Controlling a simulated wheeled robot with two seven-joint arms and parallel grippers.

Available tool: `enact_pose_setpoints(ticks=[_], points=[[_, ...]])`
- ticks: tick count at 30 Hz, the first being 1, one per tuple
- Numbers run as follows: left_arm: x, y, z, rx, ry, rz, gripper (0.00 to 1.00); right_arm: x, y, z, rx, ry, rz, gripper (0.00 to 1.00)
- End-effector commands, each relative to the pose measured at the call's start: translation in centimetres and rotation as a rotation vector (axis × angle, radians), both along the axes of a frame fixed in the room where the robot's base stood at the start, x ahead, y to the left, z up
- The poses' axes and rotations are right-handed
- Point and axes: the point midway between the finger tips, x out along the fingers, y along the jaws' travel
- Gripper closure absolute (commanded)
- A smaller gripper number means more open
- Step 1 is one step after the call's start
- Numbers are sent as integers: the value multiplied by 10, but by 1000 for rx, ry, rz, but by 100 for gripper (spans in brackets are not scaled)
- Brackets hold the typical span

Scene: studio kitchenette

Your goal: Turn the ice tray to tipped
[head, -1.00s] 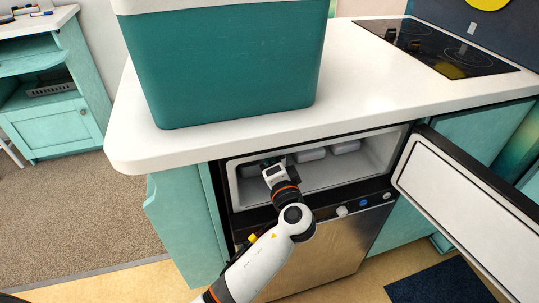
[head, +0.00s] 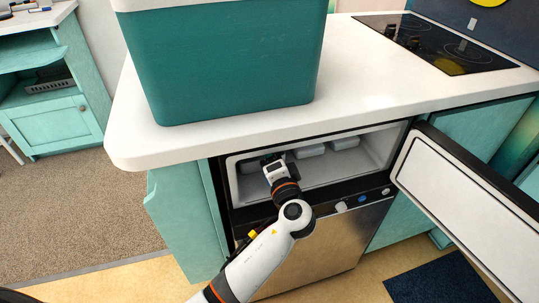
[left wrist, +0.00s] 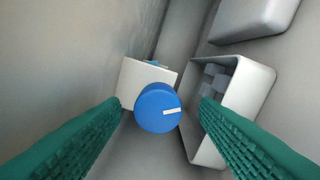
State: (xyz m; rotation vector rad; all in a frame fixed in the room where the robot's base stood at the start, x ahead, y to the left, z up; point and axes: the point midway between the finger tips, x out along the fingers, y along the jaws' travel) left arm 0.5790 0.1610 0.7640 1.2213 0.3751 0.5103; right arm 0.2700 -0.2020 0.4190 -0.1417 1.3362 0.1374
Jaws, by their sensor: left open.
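My left gripper (head: 268,164) reaches into the open freezer compartment (head: 375,158) in the head view; its fingertips are hard to make out there. In the left wrist view my left gripper (left wrist: 160,108) is open, with a green ribbed finger on each side of a round blue knob (left wrist: 158,108). The knob has a white mark pointing right and sits in front of a white block (left wrist: 135,82). I see no contact between fingers and knob. Right of it is an open pale tray (left wrist: 262,85) with grey cubes inside, partly hidden by the right finger. My right gripper is not in view.
Other pale containers (head: 309,151) stand at the back of the compartment. The freezer door (head: 465,205) hangs open at the right. The white counter (head: 360,75) overhangs above, carrying a large green bin (head: 230,65) and a black hob (head: 440,45).

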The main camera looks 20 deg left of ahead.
Motion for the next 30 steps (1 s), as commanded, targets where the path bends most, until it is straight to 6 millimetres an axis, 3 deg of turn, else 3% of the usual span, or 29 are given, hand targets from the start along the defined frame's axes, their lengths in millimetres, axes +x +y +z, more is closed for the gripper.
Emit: enact_pose_setpoints(ticks=[7,21,30], points=[[-9,-6,0,-2,-1,-1,44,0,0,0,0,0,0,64],[-84,-57,0,-3,1,-1,44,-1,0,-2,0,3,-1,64],[-100,-68,0,-1,-1,0,44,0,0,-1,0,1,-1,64]])
